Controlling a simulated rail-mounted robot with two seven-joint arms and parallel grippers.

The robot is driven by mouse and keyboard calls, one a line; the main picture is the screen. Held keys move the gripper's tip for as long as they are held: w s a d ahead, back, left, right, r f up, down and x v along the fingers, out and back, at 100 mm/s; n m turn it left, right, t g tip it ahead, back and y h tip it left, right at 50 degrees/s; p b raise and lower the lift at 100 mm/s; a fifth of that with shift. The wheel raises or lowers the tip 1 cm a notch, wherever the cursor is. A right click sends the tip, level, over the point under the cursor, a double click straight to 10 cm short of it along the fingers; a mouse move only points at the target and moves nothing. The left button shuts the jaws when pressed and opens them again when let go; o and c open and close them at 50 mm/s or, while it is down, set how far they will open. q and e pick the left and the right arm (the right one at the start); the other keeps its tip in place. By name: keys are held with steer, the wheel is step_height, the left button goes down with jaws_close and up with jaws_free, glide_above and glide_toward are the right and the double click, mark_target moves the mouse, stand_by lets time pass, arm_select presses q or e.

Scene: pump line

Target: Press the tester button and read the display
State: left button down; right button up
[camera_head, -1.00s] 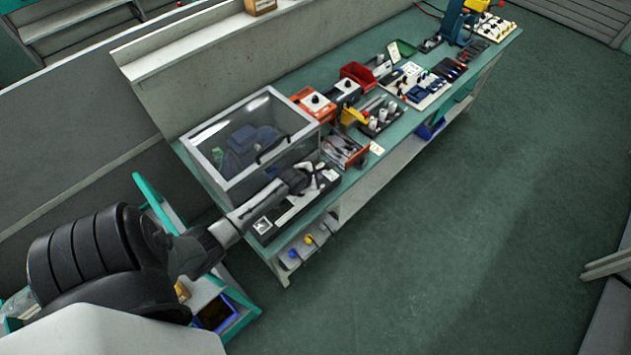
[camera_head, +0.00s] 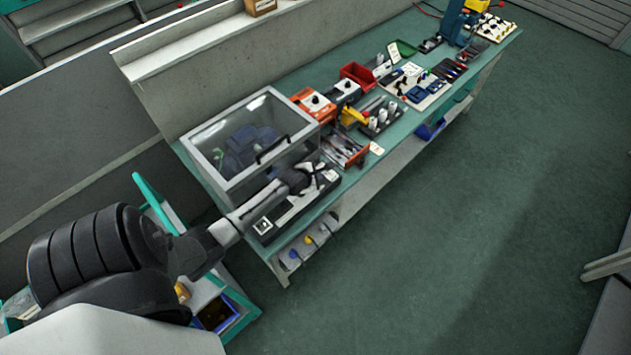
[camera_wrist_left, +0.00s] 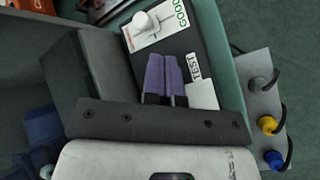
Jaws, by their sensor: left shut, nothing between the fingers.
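The tester is a long dark unit (camera_head: 272,234) along the bench's front edge, in front of the clear-lidded box. In the left wrist view its dark top (camera_wrist_left: 205,38) carries a white panel (camera_wrist_left: 165,33) with green GOOD lettering and a white knob, and a TEST label (camera_wrist_left: 194,66). My left gripper (camera_wrist_left: 165,58) is shut and empty, its two purple-looking fingers together over the tester beside the TEST label. In the head view my left gripper (camera_head: 312,178) reaches over the tester. I cannot make out the button or a display reading. My right gripper is not in view.
The clear-lidded box (camera_head: 250,140) stands close behind the tester. An orange-red tray (camera_head: 345,150) with tools sits to its right, with several fixtures further along the bench. Blue and yellow plugs (camera_wrist_left: 268,124) hang at the bench front. The floor in front is clear.

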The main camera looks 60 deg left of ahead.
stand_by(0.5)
arm_select(q)
steer(key=shift+f, duration=0.1)
steer(key=shift+f, duration=0.3)
steer(key=shift+f, duration=0.45)
stand_by(0.8)
steer(key=shift+r, duration=0.1)
stand_by(0.3)
steer(key=shift+r, duration=0.15)
steer(key=shift+r+p, duration=0.65)
steer(key=shift+p, duration=0.35)
